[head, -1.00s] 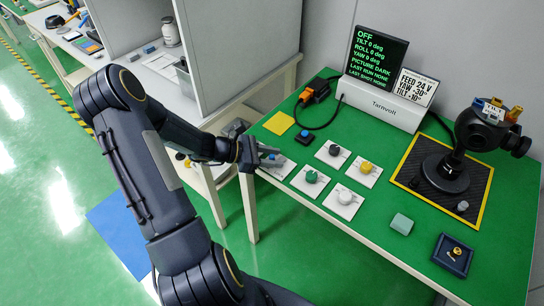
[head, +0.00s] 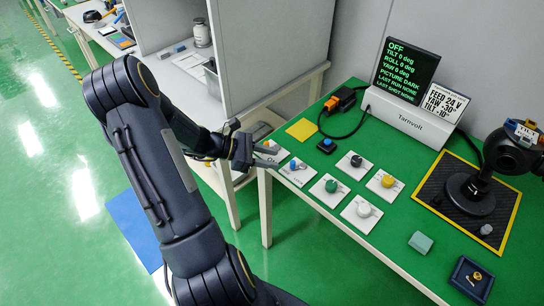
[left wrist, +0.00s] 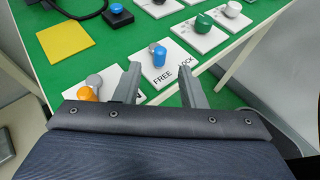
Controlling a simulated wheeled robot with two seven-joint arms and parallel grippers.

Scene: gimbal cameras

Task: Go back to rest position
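My left gripper (head: 270,157) is open and empty at the left edge of the green table (head: 300,232). Its two fingers stand apart in the left wrist view (left wrist: 162,82), with the white plate of a blue knob (left wrist: 158,56) between and beyond them. That plate bears the words FREE and LOCK. I cannot tell whether the fingers touch anything. My right gripper is out of view.
Plates with a green knob (head: 331,186), black knob (head: 356,160), yellow knob (head: 387,181) and white knob (head: 363,209) stand nearby. The gimbal (head: 474,191) stands on a dark mat at right. A white shelf unit (head: 270,70) rises behind my left arm. Green floor lies open at left.

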